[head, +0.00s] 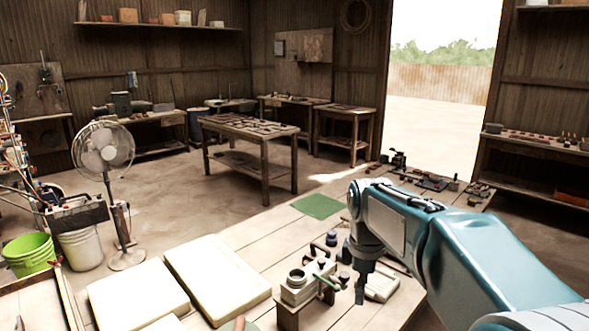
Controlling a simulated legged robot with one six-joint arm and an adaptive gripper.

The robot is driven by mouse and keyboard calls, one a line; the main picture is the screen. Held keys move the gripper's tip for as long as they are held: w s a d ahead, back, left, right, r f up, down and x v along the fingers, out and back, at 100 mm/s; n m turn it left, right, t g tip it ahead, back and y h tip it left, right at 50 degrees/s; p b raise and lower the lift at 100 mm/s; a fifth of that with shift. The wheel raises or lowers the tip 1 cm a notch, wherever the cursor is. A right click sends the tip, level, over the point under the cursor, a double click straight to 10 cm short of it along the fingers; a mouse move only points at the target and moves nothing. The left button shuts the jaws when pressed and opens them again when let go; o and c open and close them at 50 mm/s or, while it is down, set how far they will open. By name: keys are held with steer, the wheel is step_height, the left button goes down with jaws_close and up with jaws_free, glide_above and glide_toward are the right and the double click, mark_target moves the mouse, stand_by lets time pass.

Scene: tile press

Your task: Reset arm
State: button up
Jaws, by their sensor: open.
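My blue arm reaches in from the lower right of the head view and bends downward. My gripper (361,290) hangs at its end, dark and pointing down, over the front part of the wooden workbench (240,233). It is open, and I see nothing held in it. A small metal press-like device (298,287) with a green handle stands just left of my gripper. A pale block-like item (381,285) lies to the right of the gripper, partly behind it. My arm hides part of the bench's right side.
Cream slabs (215,277) lie on the bench at left, and a green mat (318,206) lies farther back. Small dark tools (432,182) sit at the far end. A fan (104,150) and a green bucket (29,254) stand on the floor at left. Bare planks lie between slabs and mat.

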steer(key=s+d+f+m+t, duration=0.1)
steer(key=s+m+t, duration=0.4)
steer(key=s+m, duration=0.9)
steer(key=shift+s+d, duration=0.65)
steer(key=shift+s, duration=3.4)
